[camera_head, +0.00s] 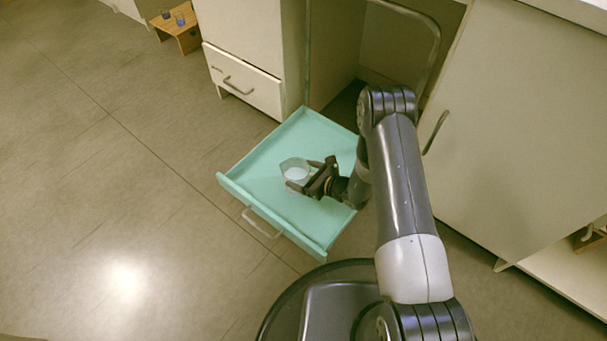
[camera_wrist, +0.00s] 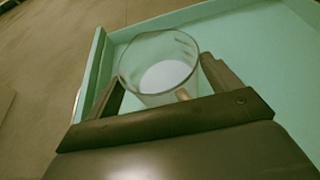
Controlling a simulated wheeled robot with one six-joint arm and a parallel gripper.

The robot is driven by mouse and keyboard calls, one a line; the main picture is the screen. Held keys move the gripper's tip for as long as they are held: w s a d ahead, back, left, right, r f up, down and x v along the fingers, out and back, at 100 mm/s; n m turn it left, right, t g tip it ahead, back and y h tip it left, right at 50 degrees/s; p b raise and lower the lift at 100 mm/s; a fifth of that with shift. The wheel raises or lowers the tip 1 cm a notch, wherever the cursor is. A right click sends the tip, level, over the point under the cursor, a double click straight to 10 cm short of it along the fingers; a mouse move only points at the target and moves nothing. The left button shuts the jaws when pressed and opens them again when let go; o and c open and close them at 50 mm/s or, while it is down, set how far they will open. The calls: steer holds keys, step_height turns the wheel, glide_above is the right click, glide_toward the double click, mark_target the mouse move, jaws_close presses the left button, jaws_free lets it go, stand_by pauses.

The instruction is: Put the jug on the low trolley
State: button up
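The jug (camera_head: 295,172) is a clear vessel with something white inside. It is in the pulled-out teal drawer (camera_head: 262,160), and it shows upright in the wrist view (camera_wrist: 160,65). My gripper (camera_head: 304,174) reaches in from the right, with its fingers on either side of the jug. In the wrist view the gripper (camera_wrist: 162,84) has both fingertips at the jug's sides; whether they press on it cannot be told. I cannot make out for certain a low trolley; a small low wooden stand (camera_head: 188,36) is at the far top left.
The stand bears small blue items (camera_head: 180,19). The drawer's walls surround the jug, and a handle (camera_head: 262,224) is on its front. White cabinets (camera_head: 520,130) flank it, with another closed drawer (camera_head: 243,82) behind. The grey floor at left is clear.

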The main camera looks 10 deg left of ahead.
steer(key=shift+o, duration=1.4)
steer(key=p+v, duration=0.3)
steer(key=v, duration=0.9)
steer(key=shift+p, duration=0.4)
steer(key=shift+a, duration=0.1)
